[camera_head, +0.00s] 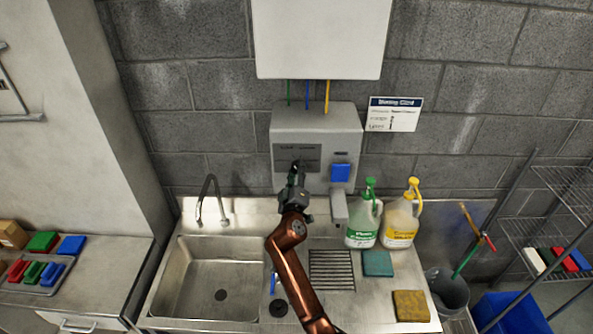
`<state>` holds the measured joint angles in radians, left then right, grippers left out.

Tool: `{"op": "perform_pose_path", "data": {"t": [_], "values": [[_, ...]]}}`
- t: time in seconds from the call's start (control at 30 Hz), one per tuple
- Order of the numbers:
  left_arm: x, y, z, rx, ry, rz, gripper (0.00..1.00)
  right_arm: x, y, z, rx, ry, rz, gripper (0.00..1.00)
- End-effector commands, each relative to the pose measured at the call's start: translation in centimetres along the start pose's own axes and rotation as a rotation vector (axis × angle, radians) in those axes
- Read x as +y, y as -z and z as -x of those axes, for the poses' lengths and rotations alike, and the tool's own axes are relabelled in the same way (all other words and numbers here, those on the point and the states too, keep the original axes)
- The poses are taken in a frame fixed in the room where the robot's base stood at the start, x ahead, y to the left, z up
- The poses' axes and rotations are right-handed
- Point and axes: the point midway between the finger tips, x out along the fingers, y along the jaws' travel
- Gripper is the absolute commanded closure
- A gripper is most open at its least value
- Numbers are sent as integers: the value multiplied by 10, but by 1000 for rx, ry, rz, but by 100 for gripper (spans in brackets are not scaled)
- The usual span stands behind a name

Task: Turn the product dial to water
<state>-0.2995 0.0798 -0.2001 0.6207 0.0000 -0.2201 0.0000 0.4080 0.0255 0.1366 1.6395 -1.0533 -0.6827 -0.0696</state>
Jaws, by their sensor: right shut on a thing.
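The grey dispenser (316,117) hangs on the block wall above the sink counter. A dark panel (283,154) is on its front, with a blue button or label (340,172) to the right. My right gripper (297,168) is at the lower part of the dark panel, its fingers closed there. The dial is hidden behind the gripper, so its setting cannot be read. The gripper appears shut on the dial. My left gripper is not in view.
A sink (208,280) with a faucet (210,199) is to the left. A green-capped jug (364,219) and a yellow-capped jug (402,217) stand right of the dispenser spout. A sign (394,114) hangs on the wall. A wire rack stands far right.

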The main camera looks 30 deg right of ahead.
Motion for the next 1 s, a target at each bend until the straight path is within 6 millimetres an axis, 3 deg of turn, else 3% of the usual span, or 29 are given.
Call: {"op": "perform_pose_path", "data": {"t": [0.5, 1.0], "values": [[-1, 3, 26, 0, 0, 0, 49, 1, 0, 0, 38, -2, 463, 92], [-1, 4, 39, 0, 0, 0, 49, 0, 0, 0, 56, -4, 685, 92]]}}
